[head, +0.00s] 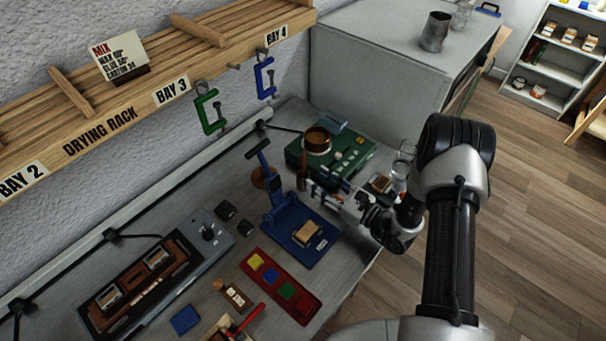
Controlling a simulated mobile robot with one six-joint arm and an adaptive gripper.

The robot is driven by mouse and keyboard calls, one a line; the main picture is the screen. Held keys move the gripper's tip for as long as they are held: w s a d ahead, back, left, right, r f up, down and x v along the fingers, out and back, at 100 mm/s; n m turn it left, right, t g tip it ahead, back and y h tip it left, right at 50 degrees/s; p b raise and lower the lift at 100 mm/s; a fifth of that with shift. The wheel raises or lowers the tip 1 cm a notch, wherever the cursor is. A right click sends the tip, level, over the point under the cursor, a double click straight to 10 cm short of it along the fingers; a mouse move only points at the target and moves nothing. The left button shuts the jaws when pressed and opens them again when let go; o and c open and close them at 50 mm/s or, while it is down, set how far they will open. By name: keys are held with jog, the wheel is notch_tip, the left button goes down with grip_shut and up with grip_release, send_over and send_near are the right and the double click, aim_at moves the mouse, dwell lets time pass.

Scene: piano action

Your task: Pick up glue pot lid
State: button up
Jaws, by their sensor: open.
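A brown round pot (317,140), which looks like the glue pot, stands on a green box-like unit (348,168). I cannot clearly make out its lid. A brown round disc (262,179) shows partly behind the blue press and could be the lid, but I cannot tell. My gripper (318,182) reaches in from the right, just in front of the green unit. It is open, with its fingers pointing left toward a small brown upright object (302,179). I see nothing held. The gripper hides part of the bench and the unit's front edge.
The blue press (294,240) stands close to my gripper. Glass vessels (402,163) stand right of the green unit. A red tray with coloured squares (279,287) and a grey machine (208,240) lie nearer. Clamps (209,112) hang from the drying rack.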

aim_at(305, 169)
jog(key=b+x, duration=0.1)
jog(key=x, duration=0.6)
jog(key=shift+w, duration=0.25)
jog(key=c, duration=0.9)
